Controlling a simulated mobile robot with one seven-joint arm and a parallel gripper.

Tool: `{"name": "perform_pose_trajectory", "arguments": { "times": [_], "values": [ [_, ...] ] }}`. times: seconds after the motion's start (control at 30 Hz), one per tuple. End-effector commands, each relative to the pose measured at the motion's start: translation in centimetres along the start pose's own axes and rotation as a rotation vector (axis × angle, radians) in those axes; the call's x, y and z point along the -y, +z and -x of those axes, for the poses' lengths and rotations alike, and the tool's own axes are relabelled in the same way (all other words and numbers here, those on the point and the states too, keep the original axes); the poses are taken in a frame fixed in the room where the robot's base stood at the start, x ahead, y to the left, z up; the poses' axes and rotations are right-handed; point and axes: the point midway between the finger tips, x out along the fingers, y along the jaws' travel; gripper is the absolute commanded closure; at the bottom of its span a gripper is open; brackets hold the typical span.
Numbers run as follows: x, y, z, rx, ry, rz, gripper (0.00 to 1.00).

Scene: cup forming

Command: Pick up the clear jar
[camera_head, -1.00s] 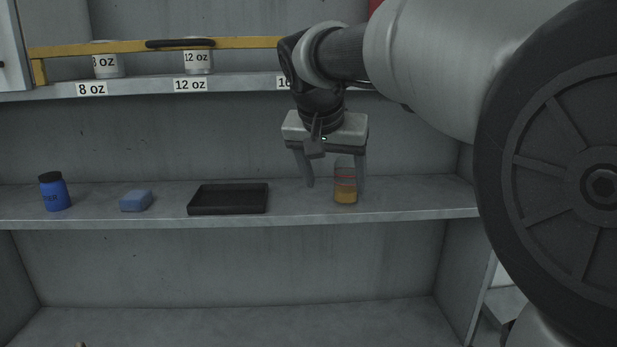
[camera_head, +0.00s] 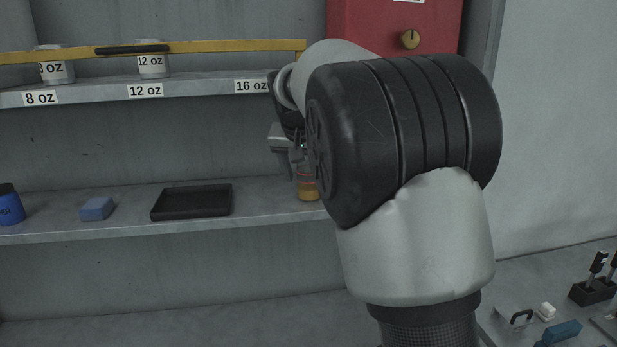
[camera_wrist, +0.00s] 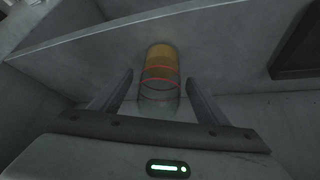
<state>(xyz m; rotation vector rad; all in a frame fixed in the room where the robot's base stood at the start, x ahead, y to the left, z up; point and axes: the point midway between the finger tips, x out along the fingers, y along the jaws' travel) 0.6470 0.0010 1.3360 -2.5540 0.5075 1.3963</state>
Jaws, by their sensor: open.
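The clear jar (camera_head: 308,188) stands upright on the middle shelf, right of the black tray, with amber contents at its bottom and red lines around it. My arm hides part of it in the head view. In the wrist view the jar (camera_wrist: 160,75) shows ahead of and between the two fingers of my gripper (camera_wrist: 160,88). The gripper is open, with a gap on each side of the jar. In the head view my arm covers most of the gripper (camera_head: 292,160).
The black tray (camera_head: 190,202), a blue sponge-like block (camera_head: 97,208) and a blue bottle (camera_head: 9,206) share the shelf. Above are labelled cups (camera_head: 153,66) behind a yellow bar (camera_head: 200,47). A red box (camera_head: 395,30) is at the upper right. Small items lie on a lower right surface (camera_head: 560,285).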

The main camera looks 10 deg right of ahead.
Motion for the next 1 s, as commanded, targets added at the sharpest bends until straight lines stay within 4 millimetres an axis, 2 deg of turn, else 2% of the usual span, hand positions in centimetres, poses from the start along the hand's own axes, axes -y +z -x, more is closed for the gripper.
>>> {"name": "perform_pose_trajectory", "arguments": {
  "times": [0.27,0.5,0.57,0.83,1.0],
  "values": [
    [0.0,0.0,-0.4,0.0,0.0,-0.001,0.31],
    [0.0,0.0,-0.3,0.0,0.0,-0.001,0.72],
    [0.0,-0.1,-0.3,-0.002,0.0,-0.001,0.8],
    [0.0,-0.2,-0.1,-0.002,-0.001,-0.001,0.8],
    [0.0,-0.8,0.9,-0.004,-0.001,-0.002,0.8]
  ]
}}
